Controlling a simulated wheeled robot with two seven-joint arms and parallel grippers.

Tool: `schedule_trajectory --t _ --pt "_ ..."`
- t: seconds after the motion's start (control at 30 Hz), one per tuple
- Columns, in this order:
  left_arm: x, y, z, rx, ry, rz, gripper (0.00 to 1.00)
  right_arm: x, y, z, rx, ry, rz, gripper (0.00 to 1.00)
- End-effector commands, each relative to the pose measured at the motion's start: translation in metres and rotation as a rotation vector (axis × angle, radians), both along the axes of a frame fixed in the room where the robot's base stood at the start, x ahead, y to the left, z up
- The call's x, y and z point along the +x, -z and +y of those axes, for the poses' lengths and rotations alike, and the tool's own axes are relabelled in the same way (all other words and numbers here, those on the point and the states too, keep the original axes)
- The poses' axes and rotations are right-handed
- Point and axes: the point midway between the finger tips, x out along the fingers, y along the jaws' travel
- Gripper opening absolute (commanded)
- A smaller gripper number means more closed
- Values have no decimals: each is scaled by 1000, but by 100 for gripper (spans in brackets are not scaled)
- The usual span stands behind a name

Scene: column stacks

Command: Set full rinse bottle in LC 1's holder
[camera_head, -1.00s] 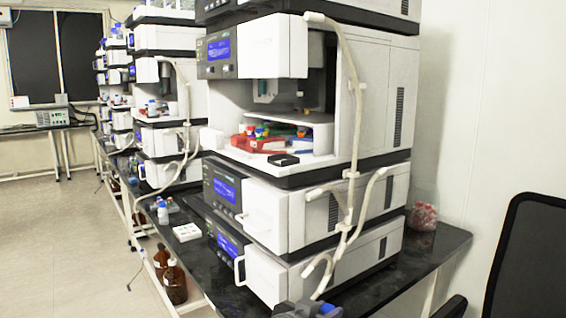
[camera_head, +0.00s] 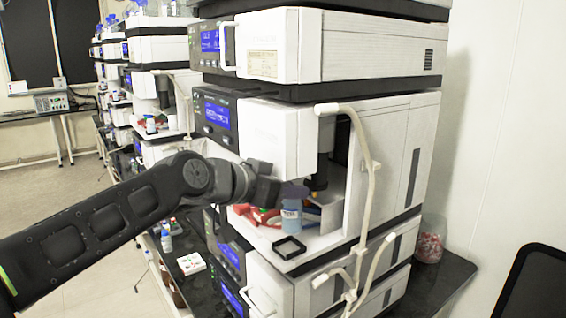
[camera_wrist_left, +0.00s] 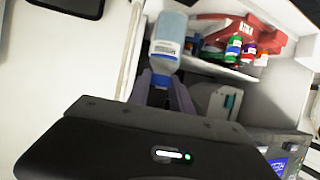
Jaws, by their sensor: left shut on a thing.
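A bottle of pale blue liquid with a white label (camera_head: 291,217) hangs upright from my left gripper (camera_head: 290,190) in the open bay of the nearest instrument stack. My left gripper is shut on the bottle's top end, which the fingers mostly hide. In the left wrist view the bottle (camera_wrist_left: 168,42) sits at the tips of the gripper (camera_wrist_left: 166,82). A low black square holder (camera_head: 289,248) lies on the white shelf, below the bottle in the head view and apart from it. My right gripper is not in view.
A red rack (camera_head: 258,214) stands behind the bottle in the bay; the wrist view shows it with several coloured-cap vials (camera_wrist_left: 240,46). A pale tube (camera_head: 368,200) runs down the bay's right side. A white tray (camera_head: 190,263) lies on the dark bench at left.

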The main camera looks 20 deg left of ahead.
Motion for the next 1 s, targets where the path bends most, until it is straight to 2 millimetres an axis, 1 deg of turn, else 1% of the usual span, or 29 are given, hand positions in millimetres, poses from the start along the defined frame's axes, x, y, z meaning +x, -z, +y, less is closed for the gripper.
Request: schedule_trajectory --t 0.03,0.1,0.57,0.77,1.0 --pt "0 -6 2 1 -1 -2 0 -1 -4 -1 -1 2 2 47" --pt "0 -8 4 1 -2 -2 0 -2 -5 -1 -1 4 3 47" --pt "1 -12 5 -5 -6 -12 0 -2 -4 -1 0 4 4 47" --pt "1 -7 5 -6 -6 -14 0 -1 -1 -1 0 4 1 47" --pt "1 12 4 -2 -4 -7 0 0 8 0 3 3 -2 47"
